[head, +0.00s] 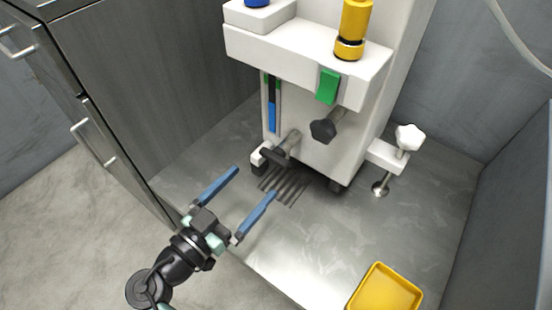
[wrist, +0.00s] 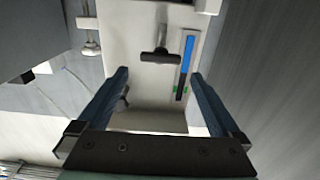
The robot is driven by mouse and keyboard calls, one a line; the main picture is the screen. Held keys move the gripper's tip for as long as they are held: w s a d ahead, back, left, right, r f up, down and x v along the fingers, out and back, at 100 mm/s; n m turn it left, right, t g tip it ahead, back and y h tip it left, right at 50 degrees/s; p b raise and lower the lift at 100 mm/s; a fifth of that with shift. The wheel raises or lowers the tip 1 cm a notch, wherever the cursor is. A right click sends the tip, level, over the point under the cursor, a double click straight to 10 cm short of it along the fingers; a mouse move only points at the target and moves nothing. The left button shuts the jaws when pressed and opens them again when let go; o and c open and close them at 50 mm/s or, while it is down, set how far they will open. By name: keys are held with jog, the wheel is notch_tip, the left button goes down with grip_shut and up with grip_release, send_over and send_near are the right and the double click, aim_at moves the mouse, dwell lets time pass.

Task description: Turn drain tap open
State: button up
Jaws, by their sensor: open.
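The drain tap, as I take it, is a dark T-shaped handle (head: 275,155) on a grey stem low on the front of the white machine (head: 310,150), above a slotted floor grate (head: 284,184). In the wrist view the dark bar of the tap handle (wrist: 160,56) lies crosswise, beyond and roughly between the fingertips. My gripper (head: 254,183) is open with two blue fingers, empty, in front of the tap and apart from it. It also shows in the wrist view (wrist: 160,74). No contact with the tap is visible.
A black knob (head: 323,131) sits right of the tap. A blue level gauge (head: 272,112) is above it. A white knob (head: 409,137) stands on a side bracket. A yellow tray (head: 384,291) lies at front right. A dark cabinet (head: 150,90) borders the left; the metal counter between is clear.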

aim_at(272, 161)
jog(key=b+x, duration=0.2)
jog(key=x, duration=0.7)
jog(key=shift+w, duration=0.1)
jog(key=c, duration=1.1)
